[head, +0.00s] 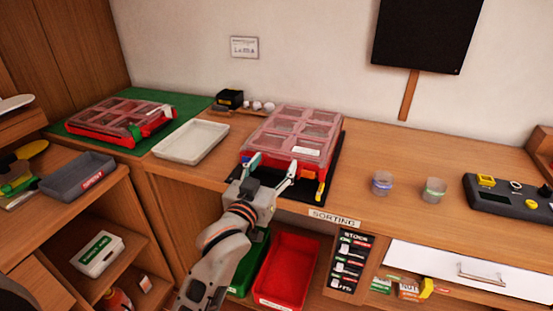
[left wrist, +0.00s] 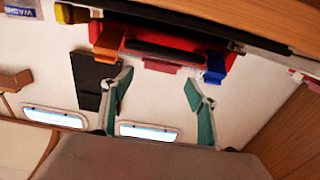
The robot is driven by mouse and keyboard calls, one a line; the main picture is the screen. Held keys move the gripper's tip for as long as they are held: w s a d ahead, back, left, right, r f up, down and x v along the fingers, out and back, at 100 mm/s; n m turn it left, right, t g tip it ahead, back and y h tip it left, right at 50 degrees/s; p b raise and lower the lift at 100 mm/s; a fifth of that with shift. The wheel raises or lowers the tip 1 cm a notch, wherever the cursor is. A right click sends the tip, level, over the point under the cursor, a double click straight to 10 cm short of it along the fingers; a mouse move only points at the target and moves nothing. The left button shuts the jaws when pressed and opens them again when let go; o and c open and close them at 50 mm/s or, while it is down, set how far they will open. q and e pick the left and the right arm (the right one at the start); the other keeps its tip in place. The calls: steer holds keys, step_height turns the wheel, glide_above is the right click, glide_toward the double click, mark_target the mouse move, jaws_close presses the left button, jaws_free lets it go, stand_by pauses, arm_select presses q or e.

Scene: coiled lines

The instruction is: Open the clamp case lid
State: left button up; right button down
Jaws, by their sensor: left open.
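A red case (head: 242,157) with a clear compartmented lid (head: 296,133) lies on a black mat at the middle of the counter. Its lid looks shut. My left gripper (head: 272,166) is open at the case's front edge, with its fingers spread and nothing between them. In the left wrist view, the open green-padded fingers (left wrist: 157,82) point at the red case front (left wrist: 175,48), which has a dark handle, an orange latch (left wrist: 108,42) and a blue latch (left wrist: 214,69). Contact cannot be told. My right gripper is not in view.
A similar red case (head: 113,120) lies on a green mat at left. A white tray (head: 191,141) stands between the cases. Two small cups (head: 382,183) (head: 434,190) and a dark control box (head: 507,197) stand at right. A red bin (head: 287,270) sits below the counter.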

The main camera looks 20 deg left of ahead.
mark_target(280, 154)
arm_select(q)
steer(key=shift+w, duration=1.6)
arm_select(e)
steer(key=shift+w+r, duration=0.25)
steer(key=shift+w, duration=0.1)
